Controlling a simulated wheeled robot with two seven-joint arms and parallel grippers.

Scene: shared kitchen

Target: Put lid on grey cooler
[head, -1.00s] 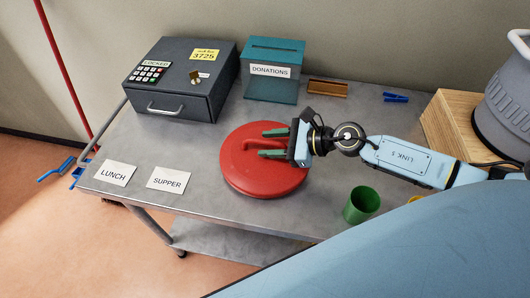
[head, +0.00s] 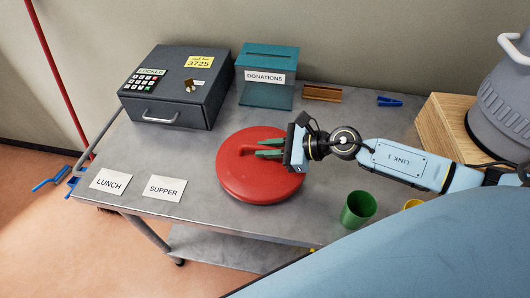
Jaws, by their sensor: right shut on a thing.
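The round red lid (head: 262,185) lies flat on the metal table, with a raised bar handle (head: 244,140) across its top. My right gripper (head: 268,148) reaches in from the right, its green fingers shut on the handle. The fingers partly hide the handle. The grey cooler (head: 503,113) stands at the far right on a wooden block, cut off by the picture's edge; its top is only partly in view. My left gripper is not in view.
The metal table (head: 210,220) also holds a dark lockbox (head: 175,112), a teal donations box (head: 267,95), a brown tray (head: 322,93), a blue clip (head: 390,101) and a green cup (head: 357,210). The wooden block (head: 445,127) rises beside the arm. Lunch (head: 110,182) and supper (head: 164,188) cards lie front left.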

